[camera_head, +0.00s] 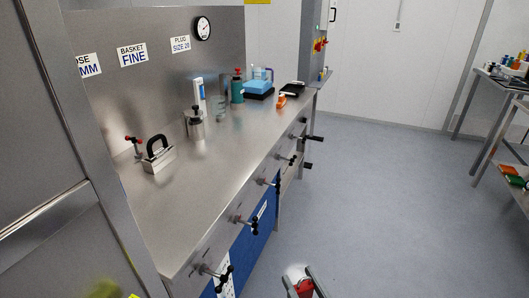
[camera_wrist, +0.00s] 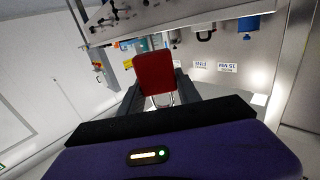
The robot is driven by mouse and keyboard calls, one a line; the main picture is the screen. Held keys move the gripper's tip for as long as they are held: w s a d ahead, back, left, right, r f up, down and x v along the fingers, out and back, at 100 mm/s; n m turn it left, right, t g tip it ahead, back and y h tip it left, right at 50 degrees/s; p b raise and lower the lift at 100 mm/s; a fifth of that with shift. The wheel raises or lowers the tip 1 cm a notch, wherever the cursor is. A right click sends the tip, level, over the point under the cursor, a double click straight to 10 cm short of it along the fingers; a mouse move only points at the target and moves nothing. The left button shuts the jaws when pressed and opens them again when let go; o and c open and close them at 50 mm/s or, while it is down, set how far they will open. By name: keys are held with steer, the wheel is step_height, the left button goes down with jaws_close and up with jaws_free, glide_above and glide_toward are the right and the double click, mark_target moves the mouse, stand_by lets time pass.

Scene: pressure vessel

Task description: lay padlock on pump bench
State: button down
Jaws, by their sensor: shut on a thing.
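The red padlock (camera_wrist: 155,72) with its metal shackle (camera_wrist: 163,98) is between the fingers of my gripper (camera_wrist: 157,85) in the wrist view. My gripper (camera_head: 303,285) is shut on it and shows at the bottom edge of the head view, with the red padlock (camera_head: 304,287) partly cut off. It is over the floor, right of the long steel bench (camera_head: 222,155) and apart from it. No label shows whether this bench is the pump bench.
The bench bears a black-handled block (camera_head: 158,154), a steel canister (camera_head: 196,124), a green bottle (camera_head: 237,88) and a blue item (camera_head: 258,86). Black-handled valves (camera_head: 243,224) stick out of its front. Its near top is mostly clear. Another table (camera_head: 500,82) stands far right.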

steer(key=d+f+m+t+h, duration=0.1)
steer(key=d+f+m+h, duration=0.4)
steer(key=d+f, duration=0.75)
steer(key=s+f+h, duration=0.1)
steer(key=s+f, duration=0.4)
steer(key=shift+a+f+n, duration=0.15)
steer(key=shift+f+n, duration=0.2)
steer(key=shift+n, duration=0.05)
